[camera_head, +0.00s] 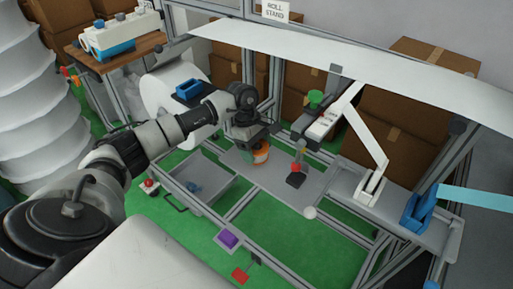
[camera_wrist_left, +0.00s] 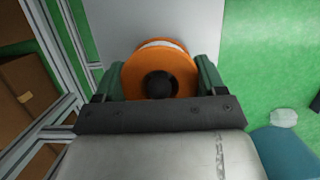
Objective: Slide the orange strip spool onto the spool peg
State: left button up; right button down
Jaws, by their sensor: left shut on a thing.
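The orange strip spool (camera_head: 261,156) is between the fingers of my left gripper (camera_head: 258,146), above the grey shelf at the middle of the frame. In the left wrist view, the orange spool (camera_wrist_left: 178,70) has its round face toward the camera, with a dark round centre. The two green fingers of my left gripper (camera_wrist_left: 160,80) press on its two sides. I cannot tell whether the dark centre is an open hole or the end of a peg. I cannot pick out the spool peg for sure in either view. My right gripper is not in view.
The grey shelf (camera_head: 235,163) runs under the spool. A small stand with red and yellow parts (camera_head: 296,177) is just to its right.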

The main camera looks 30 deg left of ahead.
pick_arm(q)
jog(key=shift+f+b, duration=0.3)
jog(key=shift+f, duration=0.05)
dwell(0.3)
jog(key=o, duration=1)
jog(key=shift+o, duration=0.2)
jog(key=v, duration=1.1)
jog(key=shift+b, duration=0.35)
jog(key=shift+f, duration=0.1)
